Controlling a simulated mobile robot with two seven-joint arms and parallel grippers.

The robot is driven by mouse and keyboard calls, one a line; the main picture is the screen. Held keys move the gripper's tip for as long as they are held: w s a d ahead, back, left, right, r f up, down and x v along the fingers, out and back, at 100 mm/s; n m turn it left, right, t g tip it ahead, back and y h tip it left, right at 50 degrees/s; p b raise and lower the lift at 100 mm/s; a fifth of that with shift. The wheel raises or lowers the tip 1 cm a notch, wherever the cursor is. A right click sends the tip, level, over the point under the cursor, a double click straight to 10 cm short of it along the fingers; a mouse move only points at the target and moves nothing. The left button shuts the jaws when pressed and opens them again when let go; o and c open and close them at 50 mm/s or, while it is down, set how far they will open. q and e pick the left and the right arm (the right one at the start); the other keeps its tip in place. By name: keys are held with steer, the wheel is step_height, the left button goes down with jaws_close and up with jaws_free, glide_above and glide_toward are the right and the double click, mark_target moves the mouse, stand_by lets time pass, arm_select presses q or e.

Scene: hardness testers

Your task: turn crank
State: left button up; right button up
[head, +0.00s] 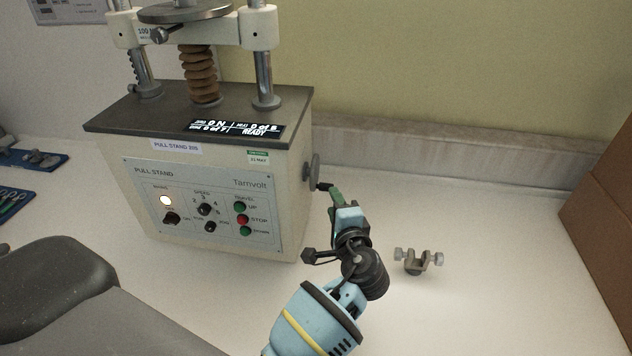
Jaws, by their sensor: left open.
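The crank (312,168) is on the right side wall of the cream Tamvolt pull stand (140,215). It shows as a grey round hub with a short dark handle (323,187) pointing out to the right. My left gripper (334,196), at the end of a light blue and black arm, is open beside this handle. A green part shows at its tip, next to the handle. I cannot tell whether the handle lies between the fingers or whether they touch it. My right gripper is not in view.
A small metal clamp with two knobs (418,261) lies on the white bench right of my arm. A brown box (604,200) stands at the right edge. Blue trays (35,160) lie at the far left. The bench behind the clamp is clear.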

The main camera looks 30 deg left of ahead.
mark_target(326, 190)
arm_select(q)
steer(key=shift+x, duration=3.85)
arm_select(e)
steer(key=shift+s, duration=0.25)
arm_select(q)
steer(key=shift+s, duration=0.1)
steer(key=shift+c, duration=0.4)
